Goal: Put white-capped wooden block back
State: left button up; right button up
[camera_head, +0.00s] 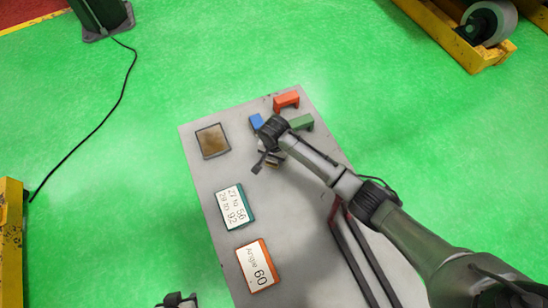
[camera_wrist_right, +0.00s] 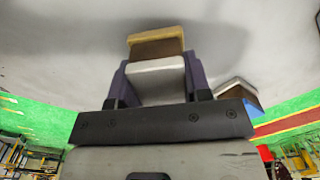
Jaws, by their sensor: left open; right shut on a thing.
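The white-capped wooden block (camera_wrist_right: 157,82) is in the right wrist view, between the two purple fingers of my right gripper (camera_wrist_right: 155,74). Its pale face is towards the camera, with brown wood and a tan edge beyond it. In the head view my right gripper (camera_head: 270,160) is over the upper part of the grey table, and the arm and gripper hide most of the held block. I cannot tell whether the block touches the table. My left gripper (camera_head: 178,300) shows only partly at the bottom edge, left of the table, away from the blocks.
On the grey table (camera_head: 205,180) are a blue block (camera_head: 256,122), a green block (camera_head: 301,122) and an orange block (camera_head: 286,100), all near my right gripper. A brown square plate (camera_head: 212,141), a teal-framed card (camera_head: 230,207) and an orange-framed card (camera_head: 258,266) lie along the left side.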

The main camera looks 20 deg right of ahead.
jog(key=shift+f, duration=0.95)
jog(key=o, duration=0.8)
jog(key=shift+f, duration=0.1)
jog(key=shift+o, duration=0.2)
jog(key=shift+r, duration=0.35)
notch_tip(320, 180, up, 10)
jog(key=shift+f+p, duration=0.15)
jog(key=shift+p, duration=0.8)
jog(key=shift+r, duration=0.95)
